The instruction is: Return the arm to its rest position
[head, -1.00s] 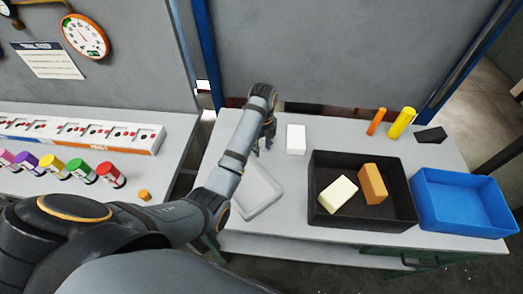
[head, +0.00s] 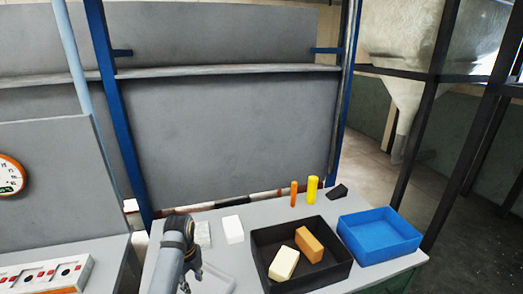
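My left arm reaches in from the bottom of the head view, over the left part of the grey-white table (head: 292,213). My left gripper (head: 190,270) is beside the arm's wrist, pointing down; its fingers are small and partly hidden, so I cannot tell whether it is open or shut. No held object can be made out. My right gripper is out of view.
A white block (head: 233,229) and a pale grey flat piece (head: 203,235) lie near my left arm. A black bin (head: 334,266) holds a cream block (head: 284,263) and an orange block (head: 309,244). A blue bin (head: 380,239), orange cylinder (head: 294,194), yellow cylinder (head: 312,190) and black wedge (head: 338,191) stand right.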

